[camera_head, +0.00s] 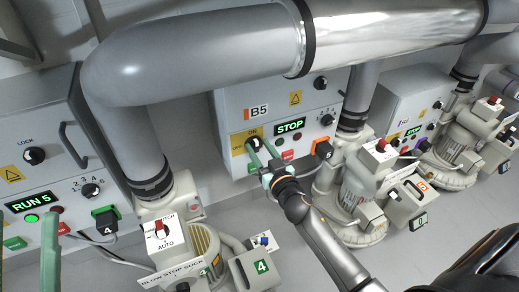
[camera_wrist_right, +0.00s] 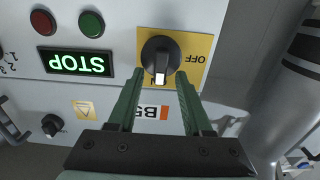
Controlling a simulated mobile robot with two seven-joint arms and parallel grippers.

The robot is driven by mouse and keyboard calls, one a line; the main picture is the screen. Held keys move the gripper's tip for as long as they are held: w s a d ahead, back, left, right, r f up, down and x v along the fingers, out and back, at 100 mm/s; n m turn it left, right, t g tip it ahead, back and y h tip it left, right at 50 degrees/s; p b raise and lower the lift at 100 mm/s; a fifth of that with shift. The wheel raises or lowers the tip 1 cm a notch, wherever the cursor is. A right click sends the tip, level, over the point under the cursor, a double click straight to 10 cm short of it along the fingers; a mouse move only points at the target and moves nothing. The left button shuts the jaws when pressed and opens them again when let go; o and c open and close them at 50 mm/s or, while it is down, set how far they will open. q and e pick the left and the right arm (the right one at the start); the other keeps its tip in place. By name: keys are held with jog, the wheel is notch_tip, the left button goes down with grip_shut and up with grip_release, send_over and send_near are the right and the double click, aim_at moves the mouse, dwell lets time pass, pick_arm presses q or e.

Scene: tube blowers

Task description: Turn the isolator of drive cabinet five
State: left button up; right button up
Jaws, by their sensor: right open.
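Cabinet B5 (camera_head: 226,112) is grey, with its isolator, a black rotary knob (camera_wrist_right: 160,55) on a yellow ON/OFF plate (camera_wrist_right: 205,45). The wrist view shows the panel upside down. The knob's white mark points toward ON. The knob is partly hidden in the head view. My right gripper (camera_head: 261,149) is open at the knob; in the wrist view its green fingertips (camera_wrist_right: 159,75) stand either side of the knob's ON end. I cannot tell whether they touch it. Green fingers of my left gripper (camera_head: 25,212) stand apart at the head view's lower left edge.
B5's lit STOP display (camera_head: 290,127) sits beside the isolator. An orange plug (camera_head: 322,149) juts out below right. A thick grey pipe (camera_head: 200,55) crosses above.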

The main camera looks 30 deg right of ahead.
jog(key=shift+w, duration=0.1)
jog(key=shift+c, duration=0.2)
grip_shut()
dwell(0.5)
